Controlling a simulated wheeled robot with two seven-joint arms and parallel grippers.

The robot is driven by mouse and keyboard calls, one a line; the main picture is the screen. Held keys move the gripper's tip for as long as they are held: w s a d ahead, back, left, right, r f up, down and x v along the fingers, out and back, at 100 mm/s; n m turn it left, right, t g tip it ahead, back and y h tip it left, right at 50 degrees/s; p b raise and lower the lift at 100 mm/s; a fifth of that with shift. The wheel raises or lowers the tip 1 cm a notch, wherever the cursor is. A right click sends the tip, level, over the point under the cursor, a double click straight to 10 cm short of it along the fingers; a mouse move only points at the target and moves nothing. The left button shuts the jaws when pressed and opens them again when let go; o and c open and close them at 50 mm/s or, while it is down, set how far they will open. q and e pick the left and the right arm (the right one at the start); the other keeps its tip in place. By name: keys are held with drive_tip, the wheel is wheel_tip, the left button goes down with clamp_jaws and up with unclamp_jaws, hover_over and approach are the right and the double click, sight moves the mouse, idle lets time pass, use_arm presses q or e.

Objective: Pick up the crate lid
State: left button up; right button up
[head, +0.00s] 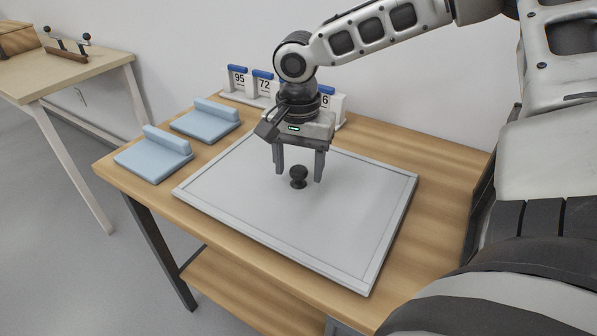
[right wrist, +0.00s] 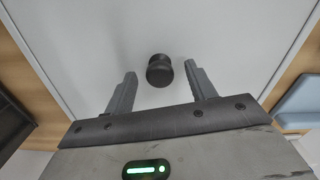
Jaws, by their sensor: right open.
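The crate lid (head: 250,206) is a flat, light grey panel with a raised rim, lying on the wooden table. A dark round knob (head: 299,176) stands up near its middle. My right gripper (head: 298,177) is open above the lid, pointing down, with one finger on each side of the knob in the head view. In the right wrist view the knob (right wrist: 159,70) shows between and just beyond the fingertips (right wrist: 161,73), touching neither. The lid's surface (right wrist: 215,40) fills most of that view. My left gripper is not in view.
Two light blue padded blocks (head: 153,154) (head: 205,119) lie left of the lid. A white rack with numbered blue-topped tags (head: 238,78) stands behind, partly hidden by my right arm. A second table (head: 70,74) stands at far left. Bare wood lies right of the lid.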

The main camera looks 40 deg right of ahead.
clamp_jaws()
drive_tip(key=shift+r, duration=0.1)
